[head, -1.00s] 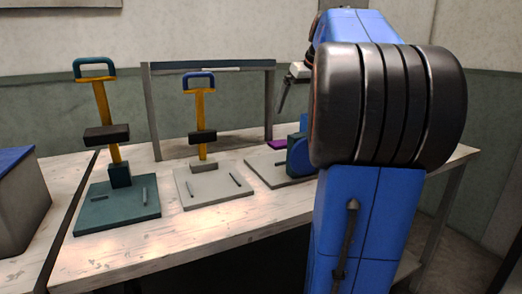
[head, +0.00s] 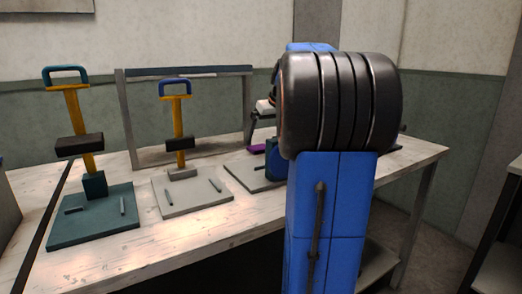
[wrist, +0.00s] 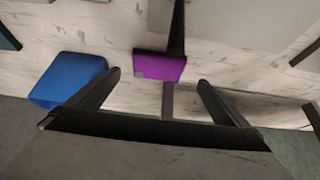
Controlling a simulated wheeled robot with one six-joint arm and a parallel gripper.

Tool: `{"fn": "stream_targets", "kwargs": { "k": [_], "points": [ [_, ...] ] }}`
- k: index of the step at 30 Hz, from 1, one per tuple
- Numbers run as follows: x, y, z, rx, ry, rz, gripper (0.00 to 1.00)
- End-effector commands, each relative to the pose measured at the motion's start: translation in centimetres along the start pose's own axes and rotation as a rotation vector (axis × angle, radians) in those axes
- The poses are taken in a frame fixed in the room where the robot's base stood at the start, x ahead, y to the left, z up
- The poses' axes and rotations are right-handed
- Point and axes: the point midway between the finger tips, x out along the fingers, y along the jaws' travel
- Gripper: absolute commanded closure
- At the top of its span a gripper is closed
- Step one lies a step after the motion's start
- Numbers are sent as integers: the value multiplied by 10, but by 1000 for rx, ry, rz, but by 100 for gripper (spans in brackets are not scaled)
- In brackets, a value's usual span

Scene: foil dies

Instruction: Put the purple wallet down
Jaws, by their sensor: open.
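The purple wallet (wrist: 160,66) shows in the wrist view as a flat purple block with a small grey patch at one corner. In the head view the wallet (head: 256,148) is a small purple patch near the back of the bench, left of my arm. My gripper (wrist: 158,78) is open, its two dark fingers spread wide. The wallet appears between and just beyond the fingertips, and neither finger visibly touches it. I cannot tell how far below the fingers it is. In the head view my arm hides most of the gripper.
A blue part (wrist: 68,80) is close to the left finger. The bench (head: 150,245) carries a teal-based press (head: 95,225) and a grey-based press (head: 195,200). A grey frame (head: 120,120) stands behind them. The bench's front strip is bare.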

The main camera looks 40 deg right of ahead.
Motion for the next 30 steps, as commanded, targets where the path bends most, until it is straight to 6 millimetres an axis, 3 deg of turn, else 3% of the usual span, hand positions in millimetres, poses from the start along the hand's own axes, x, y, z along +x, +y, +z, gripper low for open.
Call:
{"fn": "stream_targets", "kwargs": {
  "k": [5, 14, 21, 23, 27, 30],
  "points": [
    [11, 1, 1, 0, -1, -1, 0],
    [49, 4, 2, 0, -1, 0, 0],
    [52, 4, 2, 0, 0, 0, 0],
    [52, 4, 2, 0, 0, 0, 10],
    [52, 4, 2, 0, 0, 0, 43],
    [52, 4, 2, 0, 0, 0, 49]
  ]
}}
